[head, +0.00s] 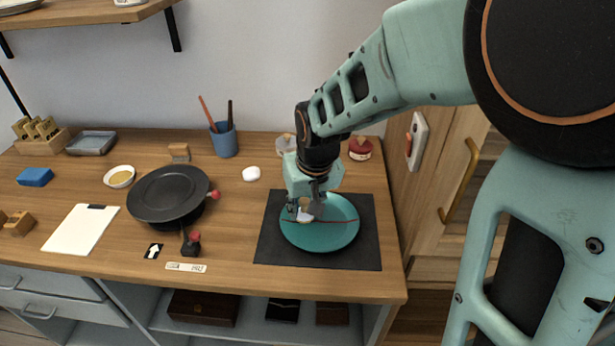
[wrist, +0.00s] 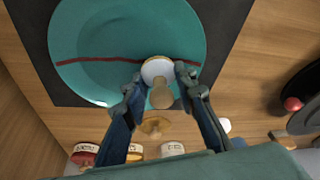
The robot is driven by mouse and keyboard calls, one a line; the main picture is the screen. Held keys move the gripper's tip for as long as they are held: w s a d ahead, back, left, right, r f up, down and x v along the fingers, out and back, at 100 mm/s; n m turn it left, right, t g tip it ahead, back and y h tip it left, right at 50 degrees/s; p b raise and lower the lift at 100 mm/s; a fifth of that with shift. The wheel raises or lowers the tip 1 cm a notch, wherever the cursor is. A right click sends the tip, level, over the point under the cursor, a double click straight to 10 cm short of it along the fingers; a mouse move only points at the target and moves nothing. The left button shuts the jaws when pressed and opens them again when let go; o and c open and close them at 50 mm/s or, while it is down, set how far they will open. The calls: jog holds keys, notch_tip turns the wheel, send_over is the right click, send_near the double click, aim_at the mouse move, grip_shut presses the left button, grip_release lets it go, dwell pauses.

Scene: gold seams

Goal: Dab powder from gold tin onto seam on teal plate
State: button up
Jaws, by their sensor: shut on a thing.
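The teal plate (head: 335,238) lies on a dark mat, with a dark red seam (head: 335,220) across it. The plate (wrist: 130,25) and seam (wrist: 95,61) also show in the wrist view. My gripper (head: 305,205) is over the plate's left part, shut on a dabber (wrist: 161,95) with a wooden handle and a round white pad edged in gold. The pad overlaps the seam in the wrist view; I cannot tell whether it touches. Labelled tins stand behind the plate: one red (wrist: 84,153), one with a yellowish top (wrist: 134,152), one pale (wrist: 172,149). Their powder is hidden.
The dark mat (head: 275,245) is near the counter's right end, beside a wooden cabinet (head: 440,150). Bare counter lies between pan and mat.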

aim_at(333, 219)
jog(key=shift+s+d, duration=0.7)
jog(key=shift+d, duration=0.1)
jog(key=shift+w+d, duration=0.4)
jog(key=shift+d, duration=0.3)
jog(key=shift+s+d, duration=0.35)
jog(key=shift+d, duration=0.3)
jog(key=shift+w+d, duration=0.45)
jog(key=shift+d, duration=0.2)
jog(key=shift+s+d, duration=0.45)
jog(key=shift+d, duration=0.3)
jog(key=shift+w+a, duration=0.15)
jog(key=shift+w, duration=0.3)
jog(key=shift+s, duration=0.2)
jog(key=shift+s, duration=0.15)
